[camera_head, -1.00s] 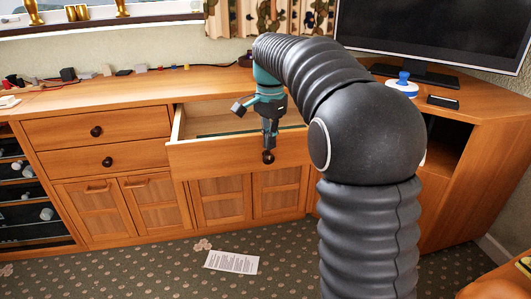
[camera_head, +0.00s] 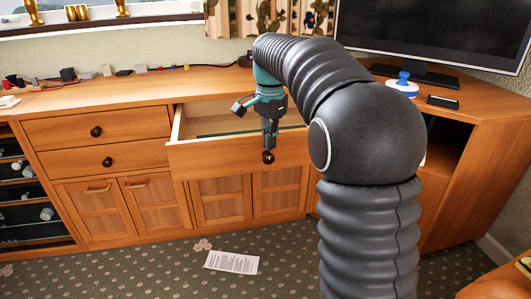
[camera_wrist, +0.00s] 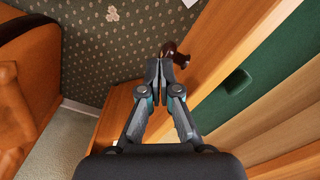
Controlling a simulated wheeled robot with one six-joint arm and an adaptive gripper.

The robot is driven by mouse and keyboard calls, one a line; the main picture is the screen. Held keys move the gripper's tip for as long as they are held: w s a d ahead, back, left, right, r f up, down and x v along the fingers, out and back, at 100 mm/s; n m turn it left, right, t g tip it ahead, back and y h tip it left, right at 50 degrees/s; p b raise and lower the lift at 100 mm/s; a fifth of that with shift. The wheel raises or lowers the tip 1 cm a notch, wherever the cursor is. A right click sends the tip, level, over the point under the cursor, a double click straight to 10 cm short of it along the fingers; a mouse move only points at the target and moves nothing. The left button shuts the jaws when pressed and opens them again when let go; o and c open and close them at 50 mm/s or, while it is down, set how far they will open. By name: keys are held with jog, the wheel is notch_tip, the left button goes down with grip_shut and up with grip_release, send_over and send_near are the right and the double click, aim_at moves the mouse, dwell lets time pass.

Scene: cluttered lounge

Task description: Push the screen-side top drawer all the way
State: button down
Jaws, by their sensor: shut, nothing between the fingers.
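The screen-side top drawer (camera_head: 220,156) is pulled out of the wooden cabinet, and its open inside shows behind the front panel. A dark round knob (camera_head: 268,157) is on its front. My gripper (camera_head: 269,146) points down at the drawer front, with its fingertips right by the knob. In the wrist view my gripper (camera_wrist: 165,62) is shut and empty. The knob (camera_wrist: 175,52) shows just beyond the fingertips there, and I cannot tell whether they touch. The drawer's top edge (camera_wrist: 225,50) runs diagonally beside the fingers. A green item (camera_wrist: 240,98) lies inside the drawer.
A screen (camera_head: 440,30) stands on the cabinet top (camera_head: 120,92), with a blue-and-white object (camera_head: 403,84) near it. Two closed drawers (camera_head: 96,132) are to the left. A paper sheet (camera_head: 231,262) lies on the carpet. An orange seat (camera_wrist: 25,75) is at the left in the wrist view.

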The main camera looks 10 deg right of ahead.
jog(key=shift+s, duration=0.1)
jog(key=shift+s, duration=0.65)
notch_tip(320, 180, up, 7)
jog(key=p, duration=0.6)
dwell(0.3)
